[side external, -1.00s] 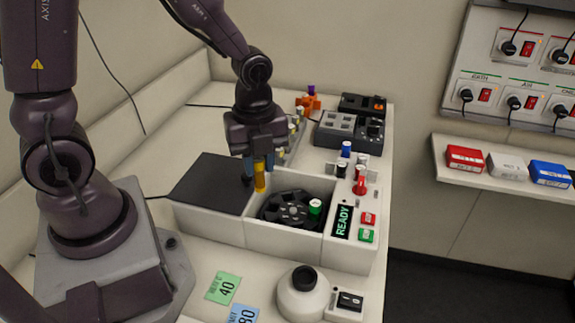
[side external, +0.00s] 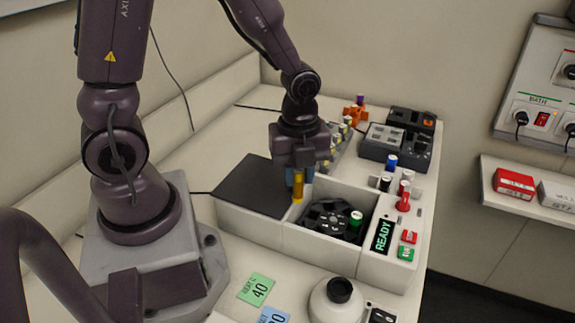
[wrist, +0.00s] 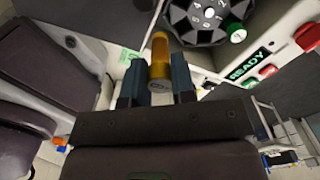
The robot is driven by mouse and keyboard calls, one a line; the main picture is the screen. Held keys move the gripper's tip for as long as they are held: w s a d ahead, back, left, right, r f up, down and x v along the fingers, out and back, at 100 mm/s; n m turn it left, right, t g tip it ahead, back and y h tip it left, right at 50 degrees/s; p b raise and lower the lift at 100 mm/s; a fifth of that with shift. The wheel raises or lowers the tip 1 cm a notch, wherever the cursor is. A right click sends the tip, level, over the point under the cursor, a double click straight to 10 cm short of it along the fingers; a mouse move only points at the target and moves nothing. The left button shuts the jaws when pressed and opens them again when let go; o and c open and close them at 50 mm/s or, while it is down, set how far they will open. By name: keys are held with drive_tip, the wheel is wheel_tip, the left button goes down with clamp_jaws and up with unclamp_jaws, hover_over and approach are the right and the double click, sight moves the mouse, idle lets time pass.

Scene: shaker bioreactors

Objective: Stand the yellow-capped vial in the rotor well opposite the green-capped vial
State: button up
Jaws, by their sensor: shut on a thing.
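My gripper (side external: 298,178) is shut on the yellow vial (side external: 298,190) and holds it upright above the back left edge of the rotor's well box. The vial also shows between the fingers in the wrist view (wrist: 160,62); its cap cannot be told clearly. The black rotor (side external: 326,215) sits in the open box, to the right of and below the held vial. The green-capped vial (side external: 355,219) stands in a well on the rotor's right side. It also shows in the wrist view (wrist: 236,33). The opposite well is not clearly visible in the side view.
A dark flat lid (side external: 252,184) lies left of the rotor box. A READY display (side external: 382,236) and red and green buttons (side external: 407,245) are at its right. A rack of vials (side external: 340,140) stands behind my gripper. A white round device (side external: 336,300) stands in front.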

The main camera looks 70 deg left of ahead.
drive_tip(key=w+a+f, duration=0.1)
drive_tip(key=w+f, duration=0.3)
drive_tip(key=f, duration=0.2)
idle(0.6)
drive_tip(key=shift+f, duration=0.9)
idle(1.3)
drive_tip(key=shift+f, duration=0.65)
drive_tip(key=o, duration=0.8)
drive_tip(key=shift+s+a, duration=0.1)
drive_tip(key=shift+s, duration=0.05)
drive_tip(key=shift+a, duration=0.1)
drive_tip(key=shift+r, duration=3.55)
